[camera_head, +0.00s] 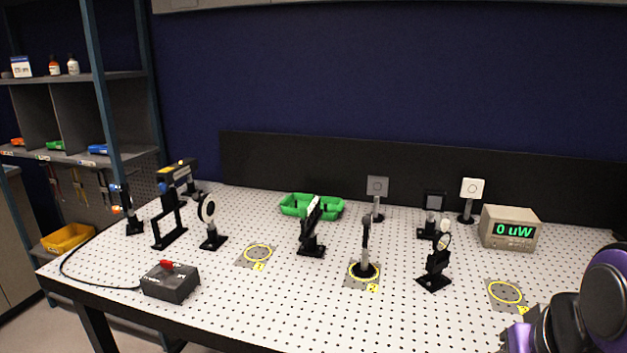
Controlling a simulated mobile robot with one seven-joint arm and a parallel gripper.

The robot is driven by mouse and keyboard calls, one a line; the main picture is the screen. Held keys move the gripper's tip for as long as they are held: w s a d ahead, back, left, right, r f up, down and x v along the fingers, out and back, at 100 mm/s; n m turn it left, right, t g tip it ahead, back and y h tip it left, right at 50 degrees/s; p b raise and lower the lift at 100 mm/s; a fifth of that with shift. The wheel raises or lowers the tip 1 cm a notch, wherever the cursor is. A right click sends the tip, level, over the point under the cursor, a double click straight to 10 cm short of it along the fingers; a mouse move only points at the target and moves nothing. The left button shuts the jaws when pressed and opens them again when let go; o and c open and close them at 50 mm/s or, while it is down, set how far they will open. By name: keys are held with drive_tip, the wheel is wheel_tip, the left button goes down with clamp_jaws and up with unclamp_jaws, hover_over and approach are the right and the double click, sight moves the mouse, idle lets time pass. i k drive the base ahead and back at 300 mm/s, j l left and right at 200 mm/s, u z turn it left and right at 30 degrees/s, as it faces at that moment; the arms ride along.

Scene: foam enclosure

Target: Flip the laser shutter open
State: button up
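A laser head (178,174), dark with yellow and blue parts, sits on a black stand at the back left of the perforated white table (215,300). A dark control box (170,283) with a red switch (166,264) on its top stands at the front left. A black cable runs from the box along the left edge toward the small posts (131,212) there. No part is clearly marked as the shutter, and I cannot tell the switch's setting. My dark and purple arm shows at the lower right, far from the box; my gripper's fingertips are not visible.
Lens and mirror mounts (311,228) (366,255) (437,258) stand across the table. A green tray (311,206) lies at the back. A meter (509,228) reads 0 uW at the right. Yellow-ringed plates (258,253) mark spots. The front middle is clear.

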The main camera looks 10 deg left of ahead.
sight(167, 199)
drive_tip(key=u, duration=1.6)
drive_tip(key=i+j+z, duration=0.15)
drive_tip(key=z, duration=0.25)
drive_tip(key=i+j+z, duration=0.1)
drive_tip(key=z, duration=0.25)
drive_tip(key=i+j+z, duration=0.15)
drive_tip(key=j, duration=0.3)
drive_tip(key=i+j+z, duration=0.2)
drive_tip(key=j, duration=0.25)
drive_tip(key=i+j, duration=0.1)
drive_tip(key=j, duration=0.5)
drive_tip(key=i+j+z, duration=0.1)
drive_tip(key=j, duration=0.5)
drive_tip(key=i+j, duration=0.15)
drive_tip(key=j, duration=0.45)
drive_tip(key=i+j+z, duration=0.1)
drive_tip(key=j, duration=0.5)
